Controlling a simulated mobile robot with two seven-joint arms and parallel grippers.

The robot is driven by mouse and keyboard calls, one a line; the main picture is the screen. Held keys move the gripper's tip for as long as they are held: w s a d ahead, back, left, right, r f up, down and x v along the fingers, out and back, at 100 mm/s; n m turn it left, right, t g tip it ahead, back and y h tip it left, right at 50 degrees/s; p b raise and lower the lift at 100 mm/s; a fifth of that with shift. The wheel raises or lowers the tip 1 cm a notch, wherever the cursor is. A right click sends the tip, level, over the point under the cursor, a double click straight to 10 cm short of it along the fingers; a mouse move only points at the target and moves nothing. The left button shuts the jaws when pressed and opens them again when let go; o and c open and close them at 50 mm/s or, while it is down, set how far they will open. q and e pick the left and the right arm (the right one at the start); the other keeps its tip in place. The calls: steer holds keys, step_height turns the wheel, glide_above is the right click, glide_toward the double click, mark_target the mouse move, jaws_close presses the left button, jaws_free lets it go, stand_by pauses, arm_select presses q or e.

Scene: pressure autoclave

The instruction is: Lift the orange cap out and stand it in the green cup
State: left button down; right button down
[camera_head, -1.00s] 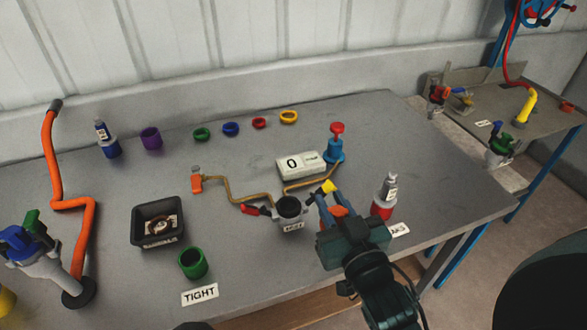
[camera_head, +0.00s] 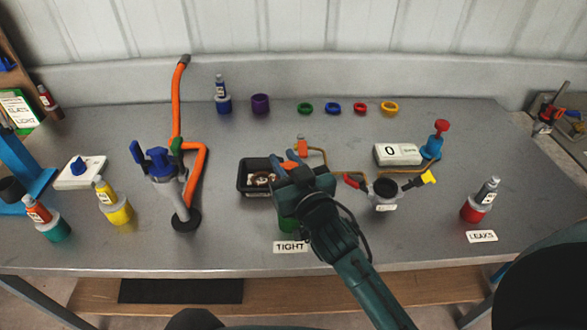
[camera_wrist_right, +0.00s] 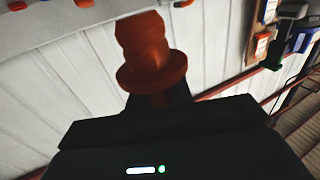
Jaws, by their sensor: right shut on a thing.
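My right gripper (camera_head: 288,170) is shut on the orange cap (camera_wrist_right: 152,52), which shows clearly in the right wrist view, standing out from the jaws. In the head view only a small orange part of the cap (camera_head: 289,164) shows at the fingers. The green cup (camera_head: 287,226) is on the table behind the "TIGHT" label, mostly hidden by my right gripper and wrist. The gripper appears above or close to the cup; the height between cap and cup cannot be told. My left gripper is not in view.
A black tray (camera_head: 247,190) sits just left of my right gripper. The dark pot (camera_head: 386,188) with red and yellow handles stands to the right. A red-based bottle (camera_head: 474,210) stands near the "LEAKS" label (camera_head: 482,236).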

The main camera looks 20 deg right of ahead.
steer(key=shift+a, duration=0.15)
stand_by(0.3)
steer(key=shift+f+b, duration=0.75)
steer(key=shift+f, duration=0.15)
step_height(320, 180, down, 2)
steer(key=shift+f+b, duration=0.25)
steer(key=shift+b, duration=0.7)
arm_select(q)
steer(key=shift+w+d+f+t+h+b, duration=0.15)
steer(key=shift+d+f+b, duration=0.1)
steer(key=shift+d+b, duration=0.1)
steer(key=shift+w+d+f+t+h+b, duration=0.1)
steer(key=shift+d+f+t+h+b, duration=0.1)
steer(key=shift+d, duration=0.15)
arm_select(e)
steer(key=shift+f, duration=0.75)
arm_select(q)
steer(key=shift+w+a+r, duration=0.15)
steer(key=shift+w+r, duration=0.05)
